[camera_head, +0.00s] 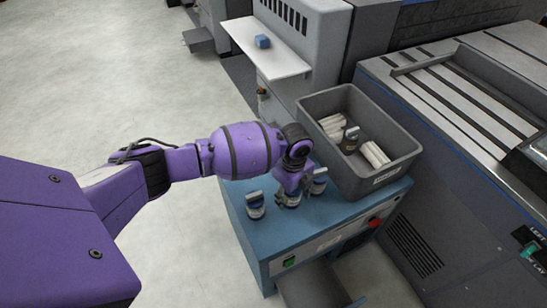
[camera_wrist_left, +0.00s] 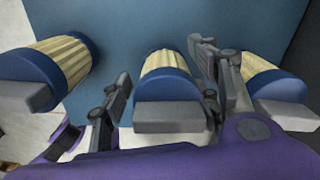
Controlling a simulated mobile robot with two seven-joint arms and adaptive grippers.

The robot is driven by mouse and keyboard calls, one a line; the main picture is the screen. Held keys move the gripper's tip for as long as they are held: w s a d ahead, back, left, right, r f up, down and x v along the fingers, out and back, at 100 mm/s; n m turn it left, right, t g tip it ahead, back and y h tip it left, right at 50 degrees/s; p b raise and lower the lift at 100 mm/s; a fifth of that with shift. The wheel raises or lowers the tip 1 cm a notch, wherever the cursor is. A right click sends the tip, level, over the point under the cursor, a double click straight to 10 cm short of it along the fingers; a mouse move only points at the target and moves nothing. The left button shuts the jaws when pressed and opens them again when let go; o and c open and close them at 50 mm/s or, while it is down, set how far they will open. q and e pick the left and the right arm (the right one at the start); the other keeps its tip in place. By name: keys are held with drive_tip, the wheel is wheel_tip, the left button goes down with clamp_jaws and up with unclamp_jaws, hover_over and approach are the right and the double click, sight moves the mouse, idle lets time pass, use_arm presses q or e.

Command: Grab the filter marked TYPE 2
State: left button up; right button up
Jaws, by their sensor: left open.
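Three filters with blue bands, pale pleated bodies and grey tops stand in a row on the blue cabinet top (camera_head: 250,232): a left filter (camera_head: 255,205), a middle filter (camera_head: 290,200) and a right filter (camera_head: 319,182). They also show in the left wrist view: left (camera_wrist_left: 50,70), middle (camera_wrist_left: 167,85) and right (camera_wrist_left: 272,85). I cannot read a TYPE mark on any. My left gripper (camera_head: 291,190) is at the middle filter. In the left wrist view its open fingers (camera_wrist_left: 163,80) lie on either side of that filter. The right gripper is not in view.
A grey bin (camera_head: 312,118) stands on the cabinet behind the row, holding white cylinders (camera_head: 374,154) and another filter (camera_head: 350,139). Large grey machines stand behind and at right. A white shelf (camera_head: 270,60) holds a small blue block (camera_head: 263,41). Open floor lies at left.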

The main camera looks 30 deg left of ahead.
use_arm(q)
drive_tip(key=shift+w+r, duration=0.15)
drive_tip(key=shift+r, duration=0.05)
drive_tip(key=c, duration=1.3)
drive_tip(key=shift+o, duration=0.2)
